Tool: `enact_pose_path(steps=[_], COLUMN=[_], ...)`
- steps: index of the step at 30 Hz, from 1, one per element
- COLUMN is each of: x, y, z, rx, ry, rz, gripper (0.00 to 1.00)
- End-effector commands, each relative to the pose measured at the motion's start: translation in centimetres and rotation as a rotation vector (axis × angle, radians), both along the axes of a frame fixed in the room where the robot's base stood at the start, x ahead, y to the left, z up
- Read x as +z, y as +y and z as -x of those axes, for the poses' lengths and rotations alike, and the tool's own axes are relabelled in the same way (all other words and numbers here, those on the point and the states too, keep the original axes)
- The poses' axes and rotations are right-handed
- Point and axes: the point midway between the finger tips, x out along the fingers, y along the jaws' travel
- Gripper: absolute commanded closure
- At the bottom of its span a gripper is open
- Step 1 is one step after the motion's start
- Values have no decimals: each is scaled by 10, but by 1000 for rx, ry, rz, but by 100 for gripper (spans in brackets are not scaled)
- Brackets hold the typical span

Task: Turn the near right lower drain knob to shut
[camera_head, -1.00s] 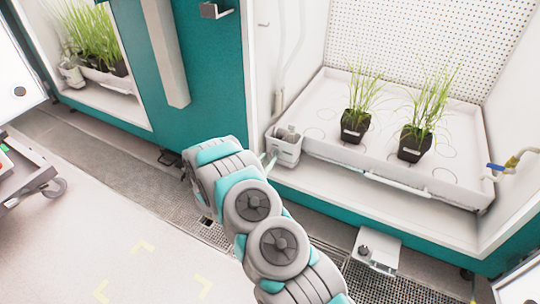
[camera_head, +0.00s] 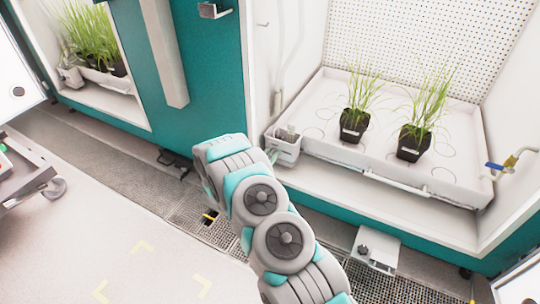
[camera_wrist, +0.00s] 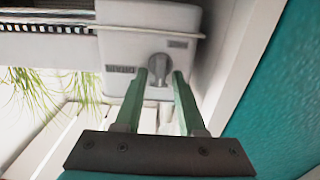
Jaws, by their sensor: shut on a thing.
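The drain knob (camera_wrist: 158,91) is a grey round dial with a raised grip on a pale box (camera_wrist: 120,45) marked DRAIN. In the wrist view my gripper (camera_wrist: 159,74) has its two green fingers on either side of the knob, closed on its grip. The grip lies roughly along the fingers. In the head view the pale drain box (camera_head: 288,149) stands at the left front corner of the white tray (camera_head: 330,152). The fingertips show only slightly there beside the box, and the knob itself is hidden.
Two black pots with grass (camera_head: 354,125) (camera_head: 414,143) stand on the tray. A blue-handled valve (camera_head: 495,166) is at the right. A white box with a dark knob (camera_head: 375,247) sits low in front. A cart (camera_head: 30,175) stands at the left; pale floor is clear.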

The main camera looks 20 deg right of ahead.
Motion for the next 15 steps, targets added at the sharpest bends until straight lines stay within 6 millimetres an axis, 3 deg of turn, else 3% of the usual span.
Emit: enact_pose_path(steps=[15], x=[0], y=[0], z=[0], rx=[-1], ry=[29], rz=[21], gripper=[100])
